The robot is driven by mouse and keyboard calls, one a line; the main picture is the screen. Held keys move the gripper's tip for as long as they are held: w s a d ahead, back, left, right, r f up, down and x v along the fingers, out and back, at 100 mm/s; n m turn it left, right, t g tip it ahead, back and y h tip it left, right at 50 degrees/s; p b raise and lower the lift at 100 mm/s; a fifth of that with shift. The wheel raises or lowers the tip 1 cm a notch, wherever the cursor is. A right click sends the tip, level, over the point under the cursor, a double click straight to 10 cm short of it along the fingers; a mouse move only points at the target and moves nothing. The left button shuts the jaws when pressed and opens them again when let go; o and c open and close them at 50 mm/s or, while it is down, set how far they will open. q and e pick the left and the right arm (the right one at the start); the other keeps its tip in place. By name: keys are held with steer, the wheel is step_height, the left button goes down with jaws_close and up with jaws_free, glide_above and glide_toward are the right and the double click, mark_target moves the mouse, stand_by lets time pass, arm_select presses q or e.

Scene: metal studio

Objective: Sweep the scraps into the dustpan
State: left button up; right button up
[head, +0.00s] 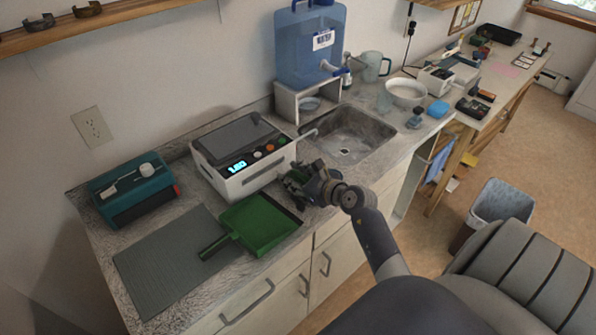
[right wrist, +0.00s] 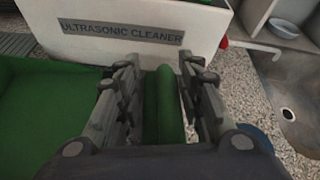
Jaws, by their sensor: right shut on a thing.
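A green dustpan (head: 261,222) lies on the counter, its handle pointing to the lower left over a grey mat. Its green pan also shows at the left of the right wrist view (right wrist: 40,115). My right gripper (head: 298,183) is just right of the dustpan, low over the counter in front of the white ultrasonic cleaner. It is shut on a green handle (right wrist: 166,105), which stands between the fingers in the right wrist view. What is at the handle's lower end is hidden. I cannot make out any scraps. My left gripper is not in view.
The ultrasonic cleaner (head: 243,160) stands right behind the dustpan. A teal box (head: 133,195) is at the left, behind the grey mat (head: 172,258). The sink (head: 347,137) is beyond my right gripper, with a blue water jug (head: 309,45) behind it.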

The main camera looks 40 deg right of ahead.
steer(key=shift+s+a+r+p, duration=0.1)
steer(key=shift+s+a+p, duration=0.15)
steer(key=shift+a, duration=0.85)
steer(key=shift+s+a+r+p, duration=0.1)
steer(key=shift+a+p, duration=0.3)
steer(key=shift+a, duration=0.65)
steer(key=shift+s+a+p, duration=0.2)
steer(key=shift+a+p, duration=0.1)
steer(key=shift+a, duration=0.8)
steer(key=shift+s+a+p, duration=0.25)
steer(key=shift+a+p, duration=0.4)
steer(key=shift+a, duration=0.6)
steer(key=shift+s+a+p, duration=0.2)
steer(key=shift+a+p, duration=0.45)
steer(key=shift+a, duration=0.55)
step_height(320, 180, up, 3)
steer(key=p, duration=0.3)
steer(key=shift+r+p, duration=0.7)
steer(key=shift+r, duration=0.55)
